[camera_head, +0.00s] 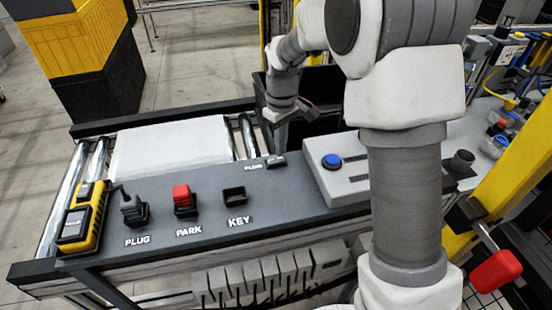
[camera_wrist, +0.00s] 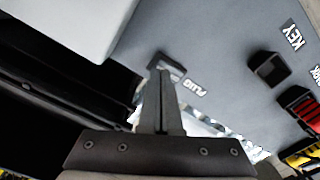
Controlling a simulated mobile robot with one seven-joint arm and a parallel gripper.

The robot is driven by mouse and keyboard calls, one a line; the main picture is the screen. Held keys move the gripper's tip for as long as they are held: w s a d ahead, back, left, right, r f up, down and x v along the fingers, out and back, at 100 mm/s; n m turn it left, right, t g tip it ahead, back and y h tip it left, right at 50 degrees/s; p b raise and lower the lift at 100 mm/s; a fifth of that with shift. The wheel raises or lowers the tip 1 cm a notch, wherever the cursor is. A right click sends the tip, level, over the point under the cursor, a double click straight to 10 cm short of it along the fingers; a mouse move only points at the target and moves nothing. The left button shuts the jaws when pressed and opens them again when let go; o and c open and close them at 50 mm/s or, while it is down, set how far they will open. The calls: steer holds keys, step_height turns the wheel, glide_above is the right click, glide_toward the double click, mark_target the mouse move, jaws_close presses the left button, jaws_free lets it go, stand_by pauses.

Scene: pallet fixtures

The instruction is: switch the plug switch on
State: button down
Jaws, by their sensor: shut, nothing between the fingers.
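The plug switch (camera_head: 276,161) is a small dark rocker on the grey panel, beside a white PLUG label. In the wrist view the dark switch (camera_wrist: 168,64) lies just beyond my fingertips. My gripper (camera_wrist: 160,75) is shut and empty, with its tips over or beside the switch's near edge; I cannot tell if they touch it. Which way the rocker is tilted is too small to tell.
A grey plug (camera_head: 132,208) stands in the socket marked PLUG, beside a yellow device (camera_head: 82,218). A red block (camera_head: 182,197) sits at PARK, and the KEY socket (camera_head: 234,194) is empty. A blue button (camera_head: 332,161) is on a raised box to the right.

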mark_target(282, 159)
steer(key=shift+f+b, duration=0.55)
steer(key=shift+f, duration=0.4)
steer(key=shift+r, duration=0.15)
step_height(282, 159, up, 7)
steer(key=p, duration=0.5)
steer(key=shift+f, duration=0.2)
steer(key=shift+r, duration=0.1)
stand_by(0.5)
steer(key=s+d+r+m+t, duration=0.35)
steer(key=s+d+r, duration=0.25)
steer(key=s+r, duration=0.6)
steer(key=s+d+r+m+t, duration=0.1)
steer(key=s+d+m, duration=0.1)
steer(key=s, duration=0.4)
steer(key=s+d+r+m+t, duration=0.1)
steer(key=s+d+m, duration=0.1)
steer(key=s, duration=0.5)
steer(key=shift+s+m, duration=0.2)
steer(key=shift+m, duration=0.15)
